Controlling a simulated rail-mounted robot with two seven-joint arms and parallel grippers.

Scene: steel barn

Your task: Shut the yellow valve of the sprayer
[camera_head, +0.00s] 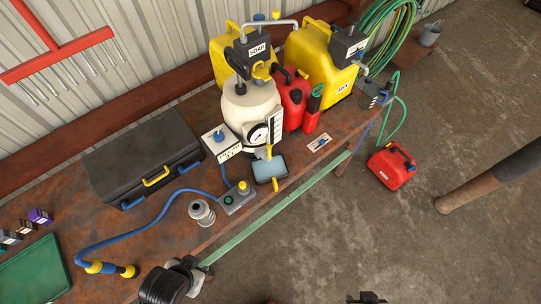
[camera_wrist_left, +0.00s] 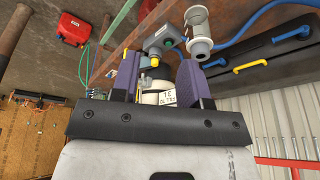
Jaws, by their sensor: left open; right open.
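I cannot tell for sure which is the valve. My left gripper (camera_wrist_left: 158,82) is open in the wrist view. A small yellow part and a white lettered surface show between or behind its fingers, and I cannot tell contact. My left arm's dark end (camera_head: 168,284) is at the bottom left. My right gripper (camera_head: 367,298) barely shows at the bottom edge.
A blue hose (camera_head: 135,222) crosses the bench. Yellow canisters (camera_head: 322,58) and a red can (camera_head: 295,98) crowd the sprayer.

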